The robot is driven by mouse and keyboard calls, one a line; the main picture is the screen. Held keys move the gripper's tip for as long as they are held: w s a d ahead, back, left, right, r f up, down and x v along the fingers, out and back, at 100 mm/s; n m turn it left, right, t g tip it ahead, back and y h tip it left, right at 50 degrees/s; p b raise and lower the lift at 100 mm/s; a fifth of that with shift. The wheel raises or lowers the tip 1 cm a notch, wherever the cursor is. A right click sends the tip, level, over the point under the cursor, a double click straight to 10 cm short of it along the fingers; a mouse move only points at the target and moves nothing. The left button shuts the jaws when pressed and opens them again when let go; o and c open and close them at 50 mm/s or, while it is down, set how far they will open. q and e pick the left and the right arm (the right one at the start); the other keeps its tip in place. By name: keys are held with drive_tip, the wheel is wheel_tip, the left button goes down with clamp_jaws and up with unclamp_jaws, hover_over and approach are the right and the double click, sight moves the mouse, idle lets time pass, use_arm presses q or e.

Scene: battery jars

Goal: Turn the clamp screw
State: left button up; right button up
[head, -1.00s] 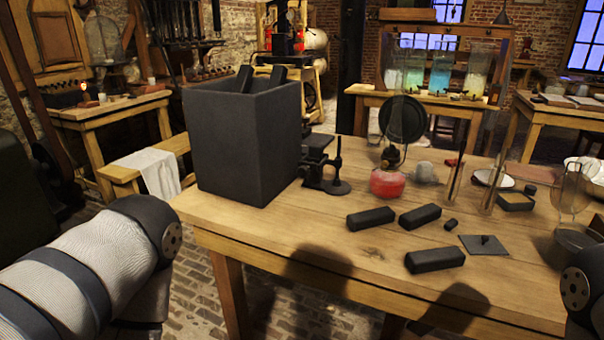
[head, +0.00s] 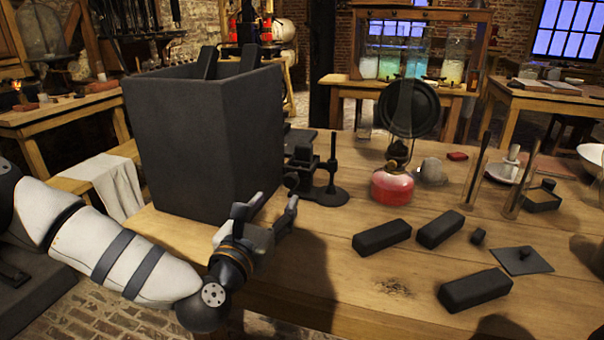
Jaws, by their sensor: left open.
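A small dark metal clamp device with an upright post and a round foot (head: 325,180) stands on the wooden table, just right of the big dark jar (head: 200,150). Its screw is too dark and small to tell apart from the rest. My left gripper (head: 275,204) is open and empty in front of the jar's lower right corner, left of and nearer than the clamp device, apart from it. My right gripper is out of the picture.
Two dark bars stick up from the jar. Right of the clamp device stands a red-based lamp (head: 392,186) with a dark round disc. Several black blocks (head: 382,236) lie on the front right of the table (head: 350,290). Bare wood lies between them and my gripper.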

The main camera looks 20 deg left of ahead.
sight(289, 181)
use_arm(q)
drive_tip(key=shift+w+a+r, duration=0.1)
drive_tip(key=shift+w+r, duration=0.15)
drive_tip(key=shift+w, duration=0.1)
drive_tip(key=w, duration=0.9)
drive_tip(key=shift+w+d, duration=0.25)
drive_tip(key=shift+w, duration=0.1)
clamp_jaws()
